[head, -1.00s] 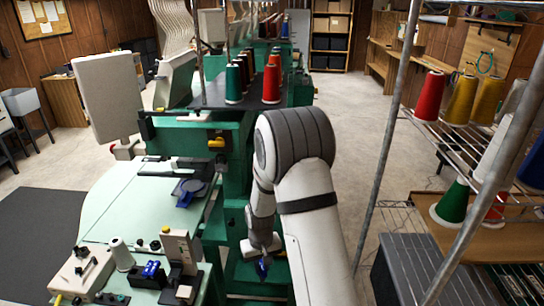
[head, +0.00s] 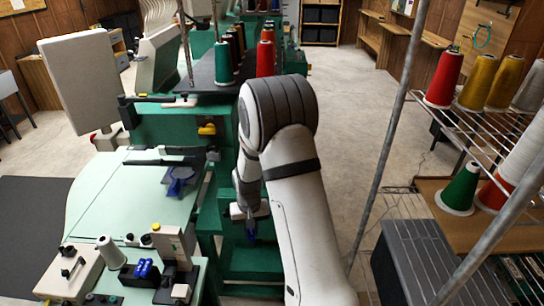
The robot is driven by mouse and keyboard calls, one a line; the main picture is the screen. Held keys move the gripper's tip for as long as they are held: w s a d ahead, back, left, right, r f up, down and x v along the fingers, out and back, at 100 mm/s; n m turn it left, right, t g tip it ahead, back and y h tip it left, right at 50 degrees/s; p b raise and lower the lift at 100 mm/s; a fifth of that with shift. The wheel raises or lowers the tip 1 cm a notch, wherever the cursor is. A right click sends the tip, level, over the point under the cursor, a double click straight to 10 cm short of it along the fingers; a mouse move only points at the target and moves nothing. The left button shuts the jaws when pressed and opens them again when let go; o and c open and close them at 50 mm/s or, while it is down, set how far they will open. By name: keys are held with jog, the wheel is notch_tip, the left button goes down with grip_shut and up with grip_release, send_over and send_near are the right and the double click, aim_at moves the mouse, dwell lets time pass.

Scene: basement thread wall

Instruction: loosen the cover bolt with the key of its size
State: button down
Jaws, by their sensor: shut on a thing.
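My gripper (head: 249,213) is at the end of my downward-bent arm, in front of the green machine's lower frame. It is shut on a small blue thing (head: 251,232), which looks like a blue-handled key hanging below the jaws. Its size and tip are too small to tell. Other small blue pieces (head: 147,268) stand in a dark holder on the pale green table at the lower left. I cannot make out the cover bolt; it may be too small or hidden behind my arm.
The green machine (head: 165,130) fills the middle, with thread cones (head: 265,58) on top. The pale green table (head: 115,190) holds a white spool (head: 109,252) and small devices. A wire rack with cones (head: 445,78) and a dark box (head: 425,265) stand right. Floor behind is clear.

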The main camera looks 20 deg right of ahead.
jog(key=w+d+r+m+p, duration=0.2)
jog(key=w+d+r+m, duration=1.2)
jog(key=m, duration=0.7)
jog(key=shift+a+f+b, duration=0.2)
jog(key=shift+f+b, duration=0.55)
jog(key=shift+f, duration=0.2)
jog(key=shift+a+f+b, duration=0.2)
jog(key=shift+f+b, duration=0.55)
jog(key=shift+f, duration=0.2)
jog(key=shift+a+f+b, duration=0.2)
jog(key=shift+f+b, duration=0.55)
jog(key=shift+f, duration=0.2)
jog(key=n, duration=0.2)
jog(key=shift+r+n+p, duration=0.2)
jog(key=shift+n+p, duration=0.1)
jog(key=shift+n, duration=0.1)
jog(key=n, duration=0.5)
jog(key=shift+p, duration=0.4)
jog(key=shift+n, duration=0.6)
jog(key=n+b, duration=0.1)
jog(key=n, duration=0.2)
jog(key=shift+w+n, duration=0.1)
jog(key=shift+n, duration=0.3)
jog(key=n, duration=0.5)
jog(key=shift+r+n, duration=0.1)
jog(key=shift+n, duration=0.2)
jog(key=shift+r+m, duration=0.15)
jog(key=shift+m, duration=0.75)
